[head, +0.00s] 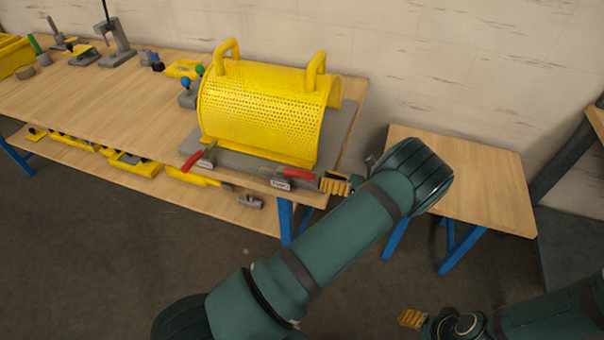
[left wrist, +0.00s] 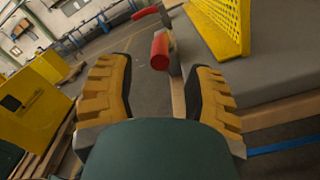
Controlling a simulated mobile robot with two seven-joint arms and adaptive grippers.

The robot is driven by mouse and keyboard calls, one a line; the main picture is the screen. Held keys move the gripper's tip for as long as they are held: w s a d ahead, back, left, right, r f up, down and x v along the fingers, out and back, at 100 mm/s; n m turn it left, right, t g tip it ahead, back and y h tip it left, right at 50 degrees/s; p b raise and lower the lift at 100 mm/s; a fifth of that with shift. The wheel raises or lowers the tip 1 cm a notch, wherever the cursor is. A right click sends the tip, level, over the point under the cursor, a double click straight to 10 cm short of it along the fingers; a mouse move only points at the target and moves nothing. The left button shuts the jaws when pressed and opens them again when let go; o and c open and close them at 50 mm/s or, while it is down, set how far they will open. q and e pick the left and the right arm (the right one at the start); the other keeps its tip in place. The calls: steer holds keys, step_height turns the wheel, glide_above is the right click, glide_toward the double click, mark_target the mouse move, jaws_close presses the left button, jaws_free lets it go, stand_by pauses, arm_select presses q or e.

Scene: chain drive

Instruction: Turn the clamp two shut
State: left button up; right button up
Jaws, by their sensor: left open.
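Two clamps with red handles sit on the front edge of the grey base plate (head: 350,115) under the yellow perforated guard (head: 262,110). The right-hand clamp's red handle (head: 298,173) lies along the edge beside a small label too small to read surely. The other clamp's red handle (head: 196,159) is further left. My left gripper (head: 328,183) is open just right of the nearer handle. In the left wrist view, that handle's red end (left wrist: 160,50) points at me between the spread yellow fingers, with no finger touching it visibly. My right gripper (head: 410,318) is low at the right, its fingers unclear.
The long wooden bench (head: 95,105) carries tools at the back left. Its lower shelf (head: 215,200) holds yellow parts. A smaller wooden table (head: 480,185) with blue legs stands to the right, behind my left arm. The guard rises just behind the handles.

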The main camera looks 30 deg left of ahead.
mark_target(301, 174)
arm_select(q)
steer(key=x, duration=0.7)
jaws_close()
